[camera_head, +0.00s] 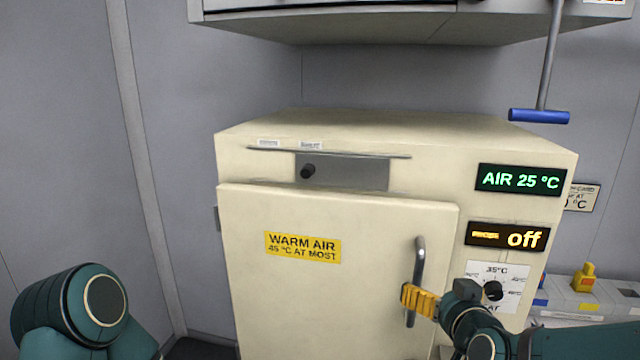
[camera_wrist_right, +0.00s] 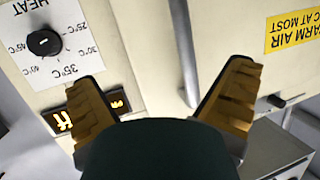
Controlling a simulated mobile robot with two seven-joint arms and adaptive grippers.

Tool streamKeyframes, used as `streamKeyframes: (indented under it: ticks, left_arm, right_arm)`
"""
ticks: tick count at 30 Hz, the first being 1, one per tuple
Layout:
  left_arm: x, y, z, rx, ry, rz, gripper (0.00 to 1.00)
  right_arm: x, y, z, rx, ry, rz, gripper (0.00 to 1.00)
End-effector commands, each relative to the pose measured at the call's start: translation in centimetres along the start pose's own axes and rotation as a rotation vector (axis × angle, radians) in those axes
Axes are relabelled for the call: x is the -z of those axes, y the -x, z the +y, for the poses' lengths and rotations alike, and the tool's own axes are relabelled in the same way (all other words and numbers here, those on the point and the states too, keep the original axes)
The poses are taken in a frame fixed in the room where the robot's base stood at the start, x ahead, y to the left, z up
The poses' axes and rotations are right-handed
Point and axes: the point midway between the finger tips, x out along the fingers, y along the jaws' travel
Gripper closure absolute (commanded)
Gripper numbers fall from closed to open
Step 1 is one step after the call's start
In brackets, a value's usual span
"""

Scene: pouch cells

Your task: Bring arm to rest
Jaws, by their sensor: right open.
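My right gripper (camera_head: 420,300) is at the upright metal door handle (camera_head: 419,262) of a cream warm-air cabinet (camera_head: 340,150). In the right wrist view its two yellow fingers are spread wide, and the gripper (camera_wrist_right: 165,80) is open. The handle bar (camera_wrist_right: 186,50) shows between the fingers there, apart from both. The cabinet door (camera_head: 330,300) carries a yellow warm-air label (camera_head: 303,247). I cannot tell whether the door is fully closed. My left gripper is out of view; only part of my left arm shows at lower left.
A heat dial (camera_head: 493,291) and an "off" display (camera_head: 508,236) sit just right of the handle, close to my right wrist. A blue-handled rod (camera_head: 539,116) hangs at upper right. Free space lies left of the cabinet.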

Motion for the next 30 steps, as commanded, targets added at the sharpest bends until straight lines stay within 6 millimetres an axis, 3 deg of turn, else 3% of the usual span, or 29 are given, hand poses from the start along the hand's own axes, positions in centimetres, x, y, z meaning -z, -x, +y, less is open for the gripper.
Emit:
streamKeyframes:
  ticks: [1,4,8,12,15,18,21,24,30]
  left_arm:
    - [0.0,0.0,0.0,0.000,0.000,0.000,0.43]
    - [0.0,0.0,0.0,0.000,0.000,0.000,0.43]
    - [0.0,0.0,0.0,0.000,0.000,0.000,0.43]
    - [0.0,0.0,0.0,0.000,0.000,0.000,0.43]
    - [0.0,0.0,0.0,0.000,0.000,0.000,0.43]
    - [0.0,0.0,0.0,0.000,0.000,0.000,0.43]
    - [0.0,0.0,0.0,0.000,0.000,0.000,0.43]
    - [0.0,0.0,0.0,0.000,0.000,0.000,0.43]
    - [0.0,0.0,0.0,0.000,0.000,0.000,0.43]
  right_arm:
    - [-3.7,-1.2,-0.7,0.021,-0.016,-0.092,0.00]
    - [-10.1,-2.5,-1.8,0.054,-0.054,-0.255,0.00]
    - [-18.6,-2.7,-3.4,0.089,-0.108,-0.469,0.00]
    - [-27.3,-1.2,-5.1,0.115,-0.169,-0.701,0.00]
    - [-32.9,0.9,-6.2,0.124,-0.211,-0.860,0.00]
    - [-37.2,3.1,-7.1,0.129,-0.246,-0.993,0.00]
    - [-40.1,5.1,-7.8,0.130,-0.272,-1.089,0.00]
    - [-41.6,6.3,-8.2,0.130,-0.286,-1.145,0.00]
    - [-42.2,6.8,-8.3,0.129,-0.293,-1.167,0.00]
